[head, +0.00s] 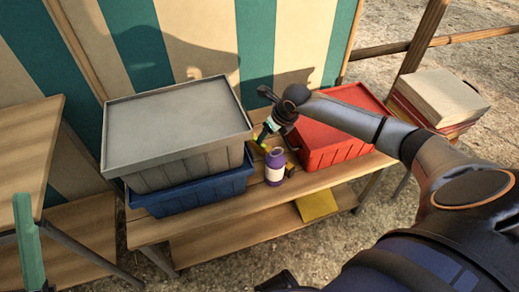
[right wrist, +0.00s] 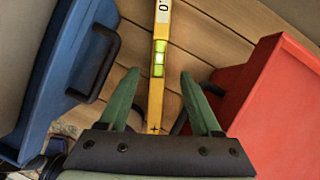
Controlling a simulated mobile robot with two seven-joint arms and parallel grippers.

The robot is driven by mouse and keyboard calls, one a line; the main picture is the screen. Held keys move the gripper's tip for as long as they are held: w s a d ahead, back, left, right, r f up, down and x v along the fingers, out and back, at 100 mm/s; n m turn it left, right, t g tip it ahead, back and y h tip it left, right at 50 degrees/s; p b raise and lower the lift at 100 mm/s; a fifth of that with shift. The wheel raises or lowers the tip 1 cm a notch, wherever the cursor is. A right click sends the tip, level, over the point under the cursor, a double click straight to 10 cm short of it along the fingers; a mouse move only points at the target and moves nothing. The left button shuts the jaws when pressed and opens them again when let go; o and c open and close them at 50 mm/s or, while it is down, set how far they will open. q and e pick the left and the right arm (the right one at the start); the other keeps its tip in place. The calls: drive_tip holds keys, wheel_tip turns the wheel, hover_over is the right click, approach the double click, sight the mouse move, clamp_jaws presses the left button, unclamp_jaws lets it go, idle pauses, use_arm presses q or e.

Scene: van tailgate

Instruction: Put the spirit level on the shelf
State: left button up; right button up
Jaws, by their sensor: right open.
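The yellow spirit level (right wrist: 168,95) lies on the wooden bench top (right wrist: 190,45) between the blue and red crates, its green vial showing in the right wrist view. In the head view only a little yellow of it (head: 257,147) shows under my right gripper (head: 263,134). My right gripper (right wrist: 159,76) is open, its green fingers on either side of the level without closing on it. A lower wooden shelf (head: 235,226) runs under the bench. A green finger of my left gripper (head: 27,240) shows at the left edge; its opening cannot be judged.
A grey lidded box (head: 175,125) sits on the blue crate (head: 195,190) at left. The red crate (head: 335,130) is at right. A purple jar (head: 275,167) stands close to my right gripper. A yellow flat object (head: 316,204) lies on the lower shelf, whose middle looks clear.

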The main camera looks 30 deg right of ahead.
sight(263, 149)
drive_tip(key=shift+x, duration=0.95)
drive_tip(key=b+x, duration=0.3)
drive_tip(key=x, duration=0.2)
drive_tip(key=shift+f, duration=0.15)
use_arm(q)
drive_tip(key=shift+n+g, duration=0.3)
drive_tip(key=f, duration=0.4)
drive_tip(key=shift+d, duration=0.3)
drive_tip(key=shift+r, duration=0.1)
use_arm(e)
clamp_jaws()
